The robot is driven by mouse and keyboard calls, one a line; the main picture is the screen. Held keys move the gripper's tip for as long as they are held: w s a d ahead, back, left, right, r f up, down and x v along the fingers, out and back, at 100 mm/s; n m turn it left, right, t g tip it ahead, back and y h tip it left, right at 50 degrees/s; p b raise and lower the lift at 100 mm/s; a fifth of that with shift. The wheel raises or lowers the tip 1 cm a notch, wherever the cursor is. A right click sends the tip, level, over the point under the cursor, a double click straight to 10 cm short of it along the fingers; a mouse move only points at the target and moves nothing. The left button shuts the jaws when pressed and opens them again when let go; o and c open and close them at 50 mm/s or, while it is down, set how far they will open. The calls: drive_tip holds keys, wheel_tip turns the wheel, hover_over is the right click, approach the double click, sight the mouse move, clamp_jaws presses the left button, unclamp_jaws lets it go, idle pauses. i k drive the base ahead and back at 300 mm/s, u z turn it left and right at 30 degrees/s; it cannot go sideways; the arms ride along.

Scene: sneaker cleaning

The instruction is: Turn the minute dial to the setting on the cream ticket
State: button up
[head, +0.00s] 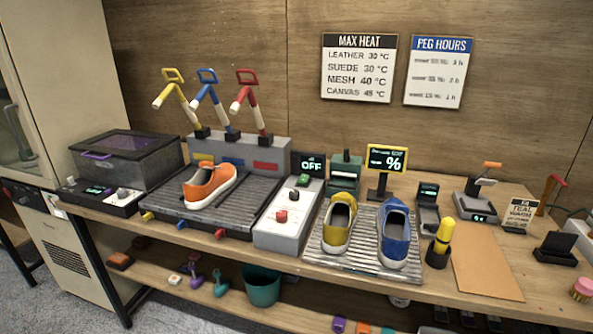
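A cream ticket (521,212) stands near the bench's right end; it seems to read "TEAL" and "WARM", with smaller lines too small to read. Another pale knob (122,194) sits on the black panel in front of the purple-lidded box. I cannot tell which knob is the minute dial; no minute marks are legible. My gripper is not in view.
An orange sneaker (209,186) lies on the dark rack left of the control box. A yellow shoe (339,222) and a blue shoe (392,234) stand on the ribbed tray to its right. A yellow-black display (387,159) rises behind them. A brown mat (486,266) lies bare.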

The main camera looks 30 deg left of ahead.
sight(121, 193)
drive_tip(key=u, duration=0.05)
drive_tip(key=k, duration=1)
drive_tip(key=z, duration=0.15)
drive_tip(key=i, duration=0.1)
drive_tip(key=u, duration=2.65)
drive_tip(key=i, duration=2.25)
drive_tip(key=z, duration=1.1)
